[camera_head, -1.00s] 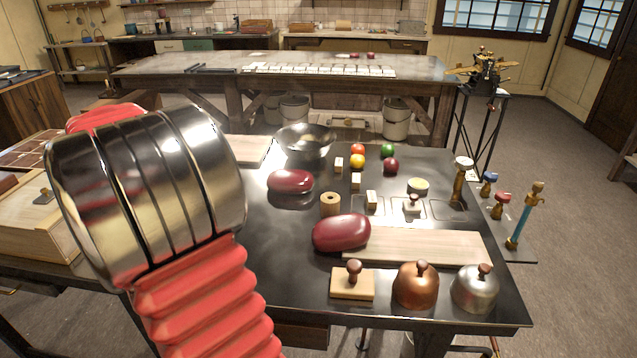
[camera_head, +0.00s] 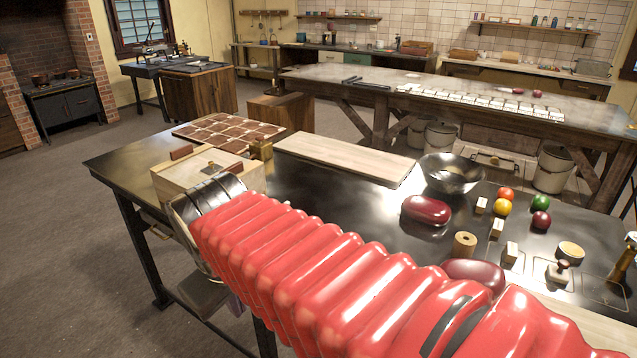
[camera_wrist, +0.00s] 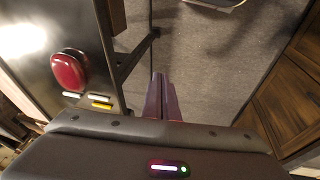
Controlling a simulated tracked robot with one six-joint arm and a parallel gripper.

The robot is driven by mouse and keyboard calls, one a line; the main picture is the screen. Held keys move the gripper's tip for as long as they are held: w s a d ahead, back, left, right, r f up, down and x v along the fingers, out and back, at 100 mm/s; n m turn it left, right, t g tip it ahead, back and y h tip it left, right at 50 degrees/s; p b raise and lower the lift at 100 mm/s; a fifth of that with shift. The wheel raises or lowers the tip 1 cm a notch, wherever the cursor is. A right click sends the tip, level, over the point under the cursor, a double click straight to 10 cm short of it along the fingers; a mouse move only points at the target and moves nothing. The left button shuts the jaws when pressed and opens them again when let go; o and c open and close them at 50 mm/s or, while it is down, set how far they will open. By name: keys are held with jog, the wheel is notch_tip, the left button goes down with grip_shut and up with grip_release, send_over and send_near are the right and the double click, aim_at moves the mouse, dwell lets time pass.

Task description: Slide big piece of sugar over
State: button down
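Two glossy dark red lumps, which look like the big pieces of sugar, lie on the dark metal table. One red lump (camera_head: 426,209) sits in front of the metal bowl. The nearer red lump (camera_head: 474,271) is partly hidden behind my red arm. In the wrist view, my gripper (camera_wrist: 165,78) has its two purple fingers side by side with no visible gap and nothing seen between them. They point over the grey floor.
A wooden box (camera_head: 190,178), a brown segmented slab (camera_head: 228,131) and a pale board (camera_head: 345,158) lie along the table's left and back. A metal bowl (camera_head: 452,174), coloured balls, small blocks and a spool (camera_head: 465,245) crowd the right. Bare metal lies left of the red lump.

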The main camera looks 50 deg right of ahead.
jog(key=s+a+f+t+y, duration=0.1)
jog(key=s+a+t, duration=0.1)
jog(key=a, duration=0.5)
jog(key=shift+s+a+m+y, duration=0.15)
jog(key=shift+s+m+y, duration=0.15)
jog(key=shift+s+y, duration=0.1)
jog(key=c, duration=2.5)
grip_release()
